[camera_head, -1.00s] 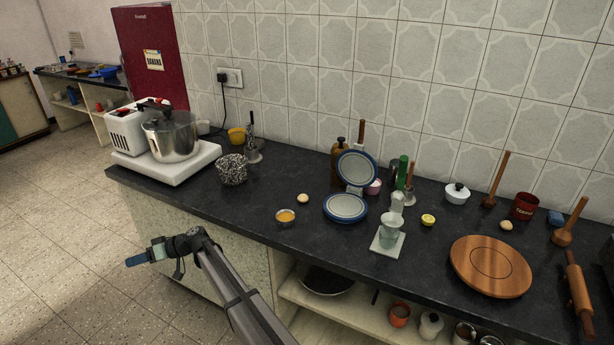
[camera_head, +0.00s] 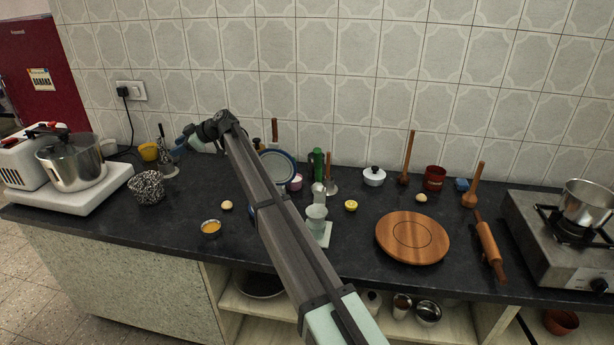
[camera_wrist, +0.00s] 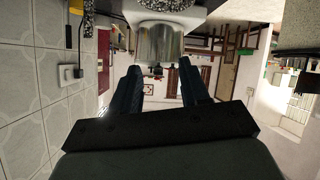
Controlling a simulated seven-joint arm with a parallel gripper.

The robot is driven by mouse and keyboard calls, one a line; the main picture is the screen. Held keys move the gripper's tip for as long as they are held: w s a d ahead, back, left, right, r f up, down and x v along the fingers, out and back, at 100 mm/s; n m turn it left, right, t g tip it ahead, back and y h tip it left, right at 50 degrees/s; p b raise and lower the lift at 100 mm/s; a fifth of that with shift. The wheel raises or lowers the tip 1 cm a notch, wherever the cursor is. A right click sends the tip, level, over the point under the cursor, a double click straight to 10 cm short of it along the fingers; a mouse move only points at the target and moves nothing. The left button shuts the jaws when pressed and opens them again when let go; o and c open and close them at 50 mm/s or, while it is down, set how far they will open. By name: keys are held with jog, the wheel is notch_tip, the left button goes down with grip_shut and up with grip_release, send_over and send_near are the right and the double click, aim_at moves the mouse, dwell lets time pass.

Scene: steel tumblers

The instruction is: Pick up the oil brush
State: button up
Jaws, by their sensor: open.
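My gripper (camera_head: 185,142) is up near the tiled wall, above the back of the counter, beyond the arm's bend. In the wrist view (camera_wrist: 158,80) its two dark fingers stand apart with nothing between them. I cannot make out for certain which thing is the oil brush. Upright handled tools stand at the back: a steel tool on a round base (camera_head: 169,168) below and left of my gripper, a wooden-handled tool (camera_head: 333,172), and a longer wooden-handled tool (camera_head: 408,158). My arm hides part of the counter's middle.
A steel cooker (camera_head: 75,165) and a speckled pot (camera_head: 149,188) are at left; the cooker also shows in the wrist view (camera_wrist: 160,45). The left front counter is fairly clear.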

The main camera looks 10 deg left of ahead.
jog(key=w+d+r+t, duration=0.3)
jog(key=w+d+r, duration=0.5)
jog(key=w+d, duration=0.3)
jog(key=m+g+h, duration=0.1)
jog(key=g+h, duration=0.2)
jog(key=h, duration=1)
send_over(328, 170)
jog(key=w, duration=0.1)
notch_tip(328, 170, down, 6)
jog(key=shift+d+r, duration=0.1)
jog(key=shift+r, duration=0.15)
jog(key=shift+d+f, duration=0.1)
jog(key=shift+f, duration=0.4)
jog(key=f, duration=1.2)
jog(key=shift+s+a+f, duration=0.15)
jog(key=shift+a+f, duration=0.05)
jog(key=shift+f, duration=0.15)
grip_shut()
